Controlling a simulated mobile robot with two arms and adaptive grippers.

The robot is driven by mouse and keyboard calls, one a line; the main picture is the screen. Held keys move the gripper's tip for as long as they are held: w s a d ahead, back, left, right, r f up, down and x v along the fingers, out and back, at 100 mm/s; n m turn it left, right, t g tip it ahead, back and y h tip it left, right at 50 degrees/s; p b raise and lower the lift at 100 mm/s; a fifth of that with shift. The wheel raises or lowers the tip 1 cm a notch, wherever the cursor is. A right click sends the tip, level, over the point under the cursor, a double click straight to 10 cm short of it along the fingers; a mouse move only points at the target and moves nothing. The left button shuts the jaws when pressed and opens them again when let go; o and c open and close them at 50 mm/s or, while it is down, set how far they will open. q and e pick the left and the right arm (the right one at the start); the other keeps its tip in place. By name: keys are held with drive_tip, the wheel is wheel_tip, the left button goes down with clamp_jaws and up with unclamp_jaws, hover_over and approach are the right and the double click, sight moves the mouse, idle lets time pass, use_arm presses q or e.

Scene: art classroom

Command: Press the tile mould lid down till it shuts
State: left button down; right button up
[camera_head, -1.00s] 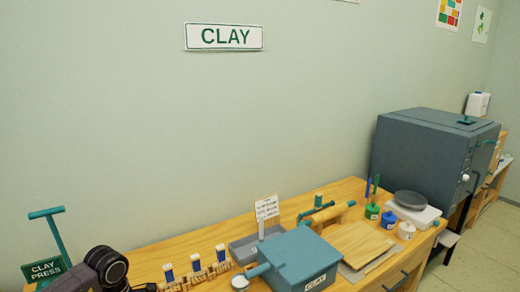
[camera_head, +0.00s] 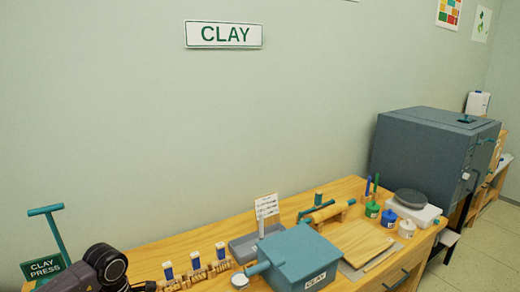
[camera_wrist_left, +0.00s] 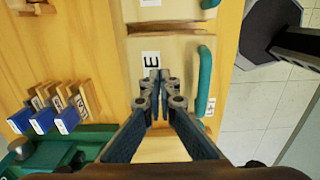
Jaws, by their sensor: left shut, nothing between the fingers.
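In the left wrist view, a pale wooden block (camera_wrist_left: 173,65) with a label ending in "E" and a teal handle (camera_wrist_left: 203,80) on its right lies below my fingers; I take it to be the tile mould. My left gripper (camera_wrist_left: 157,80) is shut and empty, its tips over the label. The fingers hide part of the block, and I cannot tell whether they touch it or how far its lid is open. The mould is not identifiable in the head view, where only my dark left arm shows at the lower left.
Blue-capped stamps (camera_wrist_left: 42,118) stand left of the block, above a green base (camera_wrist_left: 70,145). Another wooden piece (camera_wrist_left: 170,10) with a teal handle lies beyond. Floor (camera_wrist_left: 240,110) shows at right. In the head view, a teal CLAY box (camera_head: 300,258) stands on the table.

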use_arm(q)
drive_tip(key=shift+f+b, duration=0.55)
drive_tip(key=shift+b, duration=0.25)
idle(1.4)
idle(0.5)
drive_tip(key=shift+r+p, duration=0.4)
drive_tip(key=shift+r, duration=0.15)
wheel_tip(320, 180, up, 8)
drive_tip(key=p, duration=0.4)
drive_tip(key=shift+p, duration=0.3)
